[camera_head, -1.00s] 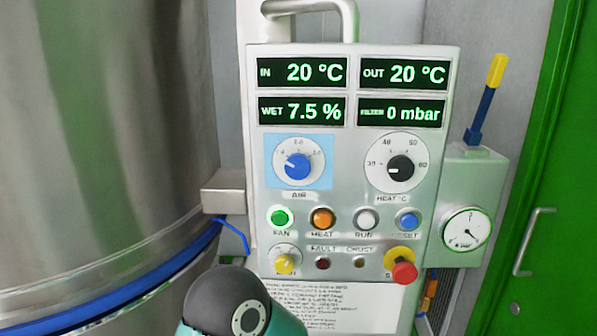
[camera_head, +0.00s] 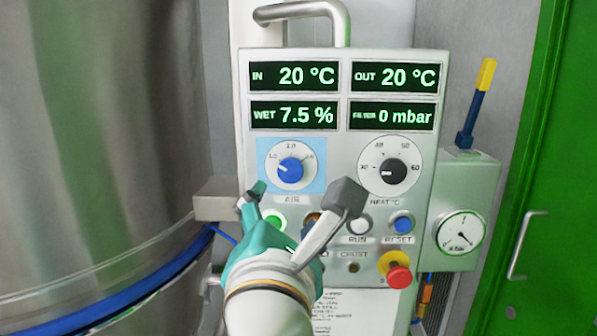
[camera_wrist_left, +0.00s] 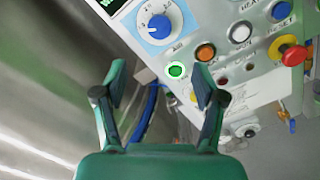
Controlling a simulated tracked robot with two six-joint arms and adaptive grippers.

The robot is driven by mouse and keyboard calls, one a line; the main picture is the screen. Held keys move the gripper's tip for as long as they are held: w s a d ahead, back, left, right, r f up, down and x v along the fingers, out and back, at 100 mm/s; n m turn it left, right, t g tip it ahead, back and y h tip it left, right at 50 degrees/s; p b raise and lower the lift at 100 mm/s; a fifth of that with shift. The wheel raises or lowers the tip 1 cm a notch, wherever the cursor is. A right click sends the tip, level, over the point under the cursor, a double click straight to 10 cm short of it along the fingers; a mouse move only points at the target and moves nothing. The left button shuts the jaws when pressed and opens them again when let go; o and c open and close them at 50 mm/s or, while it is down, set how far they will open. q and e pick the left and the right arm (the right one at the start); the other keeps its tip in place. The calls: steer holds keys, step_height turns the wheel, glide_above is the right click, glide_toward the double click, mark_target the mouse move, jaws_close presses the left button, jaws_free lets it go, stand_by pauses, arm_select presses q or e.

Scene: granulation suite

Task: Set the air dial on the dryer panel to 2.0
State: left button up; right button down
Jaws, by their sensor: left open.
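The dryer panel (camera_head: 342,150) is light grey with green-lit displays. Its air dial (camera_head: 291,169) is a blue knob on a white scale in a light blue square; its white pointer mark is on the left side of the knob, toward the low end. It also shows in the left wrist view (camera_wrist_left: 158,26). My left gripper (camera_head: 302,191) is open and empty, just below the air dial, with its fingers spread in front of the button row and apart from the knob. My right gripper is out of view.
The black heat dial (camera_head: 395,171) is right of the air dial. The green fan button (camera_head: 275,220), the blue reset button (camera_head: 403,222) and a red stop knob (camera_head: 398,276) sit lower. A steel vessel (camera_head: 105,120) stands left; a pressure gauge (camera_head: 460,232) is at right.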

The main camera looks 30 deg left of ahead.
mark_target(291, 173)
arm_select(q)
steer(key=p+x, duration=0.2)
steer(key=x, duration=1.2)
steer(key=shift+w+a, duration=0.1)
steer(key=shift+w, duration=0.3)
steer(key=c, duration=1.1)
